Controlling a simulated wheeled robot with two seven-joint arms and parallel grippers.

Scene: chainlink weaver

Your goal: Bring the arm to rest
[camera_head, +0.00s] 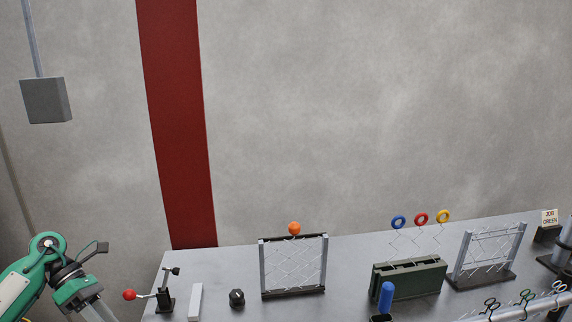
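My green and black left arm (50,275) comes in at the lower left corner, beside the left end of the grey table. Its lower part runs out of the bottom of the picture, and its gripper does not show. My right arm and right gripper are not in view.
The table (225,262) carries a red-knobbed clamp (165,297), a white block (195,301), a black knob (237,298), a mesh frame (293,265) with an orange ball (294,228), a green rack (408,281) with ringed wires, a blue cylinder (386,297) and another mesh frame (488,253). A sign (549,217) reads "JOB GREEN".

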